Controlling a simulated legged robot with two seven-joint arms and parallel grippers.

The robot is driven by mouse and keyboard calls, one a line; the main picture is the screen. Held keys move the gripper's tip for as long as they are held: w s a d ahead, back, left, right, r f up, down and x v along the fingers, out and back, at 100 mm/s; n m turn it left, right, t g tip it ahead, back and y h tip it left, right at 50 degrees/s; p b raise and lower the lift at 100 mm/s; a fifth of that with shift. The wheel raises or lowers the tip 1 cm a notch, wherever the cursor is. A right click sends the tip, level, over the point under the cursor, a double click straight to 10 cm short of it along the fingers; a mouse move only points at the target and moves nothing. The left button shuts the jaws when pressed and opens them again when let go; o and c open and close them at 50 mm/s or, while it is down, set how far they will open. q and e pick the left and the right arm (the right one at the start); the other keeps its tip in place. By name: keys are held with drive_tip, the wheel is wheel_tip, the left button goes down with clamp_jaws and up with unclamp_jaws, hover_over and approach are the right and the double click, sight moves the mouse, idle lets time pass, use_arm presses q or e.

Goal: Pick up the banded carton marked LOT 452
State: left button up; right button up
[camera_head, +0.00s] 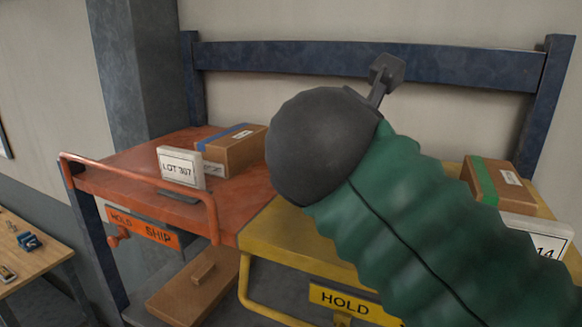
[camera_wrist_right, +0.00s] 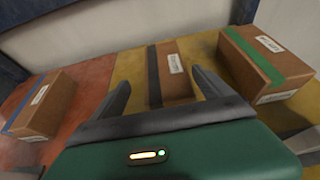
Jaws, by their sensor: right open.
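No LOT 452 marking is readable in either view. In the right wrist view a brown carton with a dark band (camera_wrist_right: 153,78) and a white label stands on the yellow surface (camera_wrist_right: 128,66). My right gripper (camera_wrist_right: 160,77) is open, its two fingers pointing towards this carton, one on either side in the picture. I cannot tell how near they are. In the head view my green right arm and its dark grey rounded part hide this carton; one dark finger (camera_head: 388,72) shows above. My left gripper is not in view.
A blue-banded carton (camera_head: 232,150) stands on the orange deck (camera_head: 130,165) behind a LOT 307 sign (camera_head: 180,168). A green-banded carton (camera_head: 497,185) stands right on yellow, behind a sign ending in 14 (camera_head: 540,236). An orange rail (camera_head: 135,172) and blue back rail (camera_head: 270,56) border the decks.

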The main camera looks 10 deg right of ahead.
drive_tip(key=x, duration=0.2)
drive_tip(key=p+x, duration=0.1)
drive_tip(key=x, duration=0.1)
drive_tip(key=s+d+p+x, duration=0.1)
drive_tip(key=x, duration=0.1)
drive_tip(key=shift+w+d, duration=0.1)
drive_tip(key=shift+w+d+f, duration=0.1)
drive_tip(key=shift+d+f, duration=0.1)
drive_tip(key=shift+a, duration=0.3)
drive_tip(key=shift+w+a, duration=0.2)
drive_tip(key=shift+a, duration=0.3)
drive_tip(key=c, duration=1.1)
drive_tip(key=shift+s+d, duration=0.1)
drive_tip(key=shift+d, duration=0.25)
drive_tip(key=c, duration=0.5)
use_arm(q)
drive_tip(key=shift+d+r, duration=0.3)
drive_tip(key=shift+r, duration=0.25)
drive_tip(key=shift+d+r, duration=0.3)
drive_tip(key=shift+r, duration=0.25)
use_arm(e)
drive_tip(key=shift+d, duration=0.2)
